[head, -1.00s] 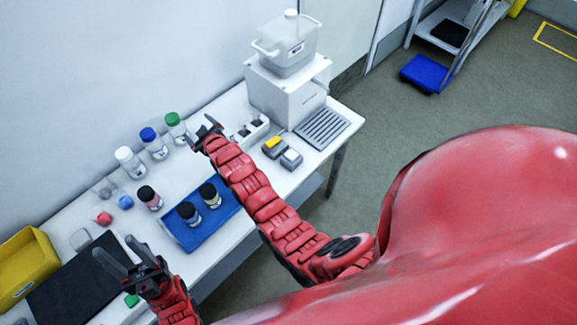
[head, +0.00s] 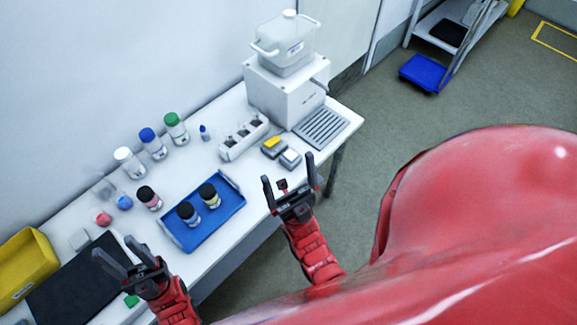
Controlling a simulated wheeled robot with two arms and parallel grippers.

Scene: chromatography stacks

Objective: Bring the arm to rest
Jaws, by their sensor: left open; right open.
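My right gripper (head: 289,176) is open and empty, off the front edge of the white table (head: 266,214), to the right of the blue tray. My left gripper (head: 118,247) is open and empty over the front left of the table, beside the black mat. My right arm is folded back, with only its last red links showing below the gripper.
A blue tray (head: 222,228) holds two dark-capped bottles. Bottles with white (head: 124,155), blue (head: 148,136) and green (head: 171,118) caps stand behind. A white holder (head: 243,138), a white machine (head: 285,92), a black mat (head: 72,285) and a yellow bin (head: 28,265) are also on the table.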

